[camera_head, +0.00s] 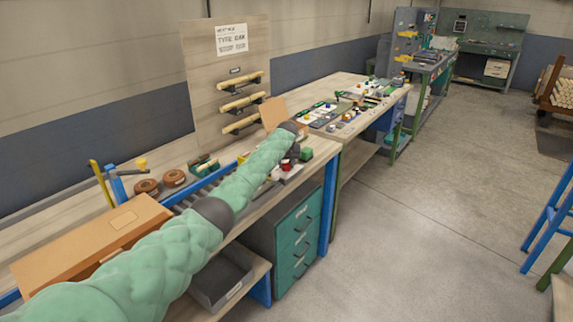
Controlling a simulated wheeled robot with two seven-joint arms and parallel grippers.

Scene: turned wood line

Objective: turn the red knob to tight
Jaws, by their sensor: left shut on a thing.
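The red knob (286,167) is small in the picture, on a pale block near the right end of the near workbench. My left arm reaches across the bench from the lower left. My left gripper (290,156) is at its far end, pointing down at the red knob and shut on it. The fingers are small and dark here, and the arm hides part of them. Any mark on the knob's turn is too small to read. My right gripper is not in view.
A green block (306,154) stands close beside the knob. A cardboard box (95,245), brown round pieces (147,187) and a roller track lie on the near bench (325,148). A board with wooden rods (228,75) stands behind.

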